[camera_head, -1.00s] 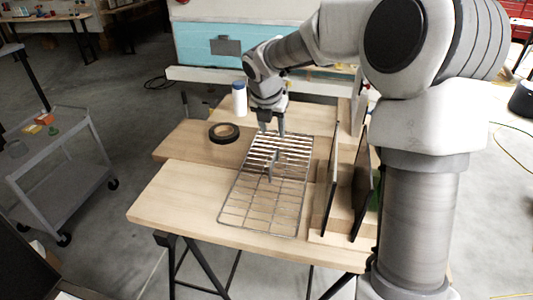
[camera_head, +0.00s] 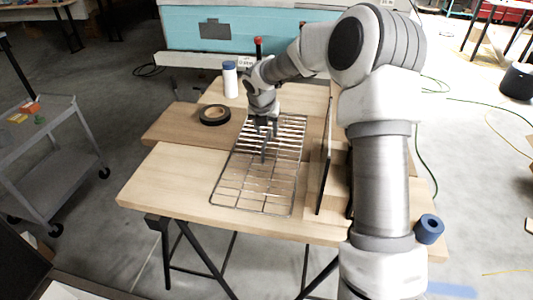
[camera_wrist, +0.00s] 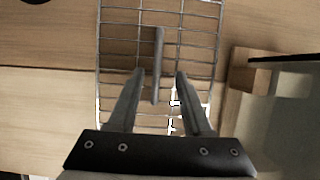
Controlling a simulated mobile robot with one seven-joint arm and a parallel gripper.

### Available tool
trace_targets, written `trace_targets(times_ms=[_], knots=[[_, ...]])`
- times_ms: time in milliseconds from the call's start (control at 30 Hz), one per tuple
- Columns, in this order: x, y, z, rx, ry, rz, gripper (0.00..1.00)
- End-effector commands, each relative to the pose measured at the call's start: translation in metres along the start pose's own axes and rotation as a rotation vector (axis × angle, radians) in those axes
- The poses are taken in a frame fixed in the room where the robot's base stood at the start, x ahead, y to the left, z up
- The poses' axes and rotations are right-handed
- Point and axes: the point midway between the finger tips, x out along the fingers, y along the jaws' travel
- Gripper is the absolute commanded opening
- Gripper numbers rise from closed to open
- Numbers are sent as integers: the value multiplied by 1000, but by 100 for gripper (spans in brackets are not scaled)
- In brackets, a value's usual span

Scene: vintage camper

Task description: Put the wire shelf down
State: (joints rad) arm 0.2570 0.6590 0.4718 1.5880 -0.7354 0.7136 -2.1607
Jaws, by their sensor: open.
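The wire shelf (camera_head: 256,192), a grey metal grid, appears to lie flat on the wooden table (camera_head: 160,190). A thin upright bar stands near its middle. My gripper (camera_head: 264,127) is over the far part of the shelf, pointing down. In the wrist view my gripper (camera_wrist: 159,72) is open, with its two fingers apart. The shelf's bar (camera_wrist: 157,65) shows between the fingertips, with a visible gap on each side. The grid of the wire shelf (camera_wrist: 196,40) continues beneath and beyond the fingers.
A black tape roll (camera_head: 215,114) and a white bottle with a blue cap (camera_head: 230,80) stand left of my gripper. A dark upright panel (camera_head: 325,162) borders the shelf's right side. A blue roll (camera_head: 429,229) is at the right. The table's front left is clear.

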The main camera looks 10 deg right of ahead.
Motion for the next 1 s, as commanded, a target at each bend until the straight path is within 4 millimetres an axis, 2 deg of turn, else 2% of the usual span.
trace_targets(times_ms=[300,400,1000], knots=[[42,4,-3,-1,2,-1,50],[50,4,-2,-1,0,0,50],[53,4,-2,-1,1,-1,50]])
